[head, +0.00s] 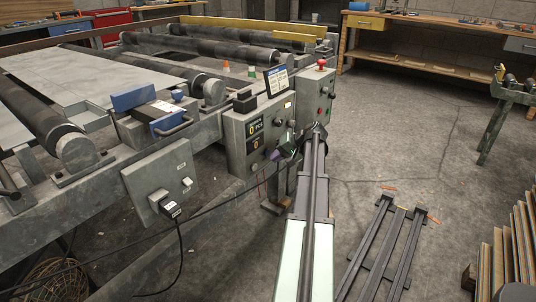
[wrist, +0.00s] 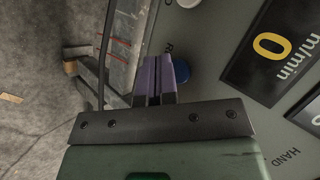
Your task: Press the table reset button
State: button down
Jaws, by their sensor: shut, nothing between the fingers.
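The grey control box (head: 236,152) stands at the end of the roller table, with small displays and buttons on its front. My gripper (head: 276,155) is at the lower part of this front. In the wrist view, my gripper (wrist: 154,65) shows two purple fingers, shut together and empty. A round blue button (wrist: 183,71) is right beside the fingertips, partly covered by the right finger. A label beginning with R is just above it, the rest hidden or unreadable. I cannot tell whether the fingers touch the button.
A display (wrist: 272,48) reading 0 m/min is right of the blue button. The roller table (head: 80,75) extends left. A side box (head: 313,100) carries a red mushroom button (head: 321,63).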

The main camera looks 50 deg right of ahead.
jog(key=shift+w, duration=0.35)
jog(key=shift+w, duration=0.5)
dwell(0.5)
jog(key=shift+s, duration=0.95)
jog(key=shift+s, duration=0.1)
jog(key=s, duration=0.4)
jog(key=shift+s+d, duration=0.2)
jog(key=shift+s, duration=0.2)
dwell(0.4)
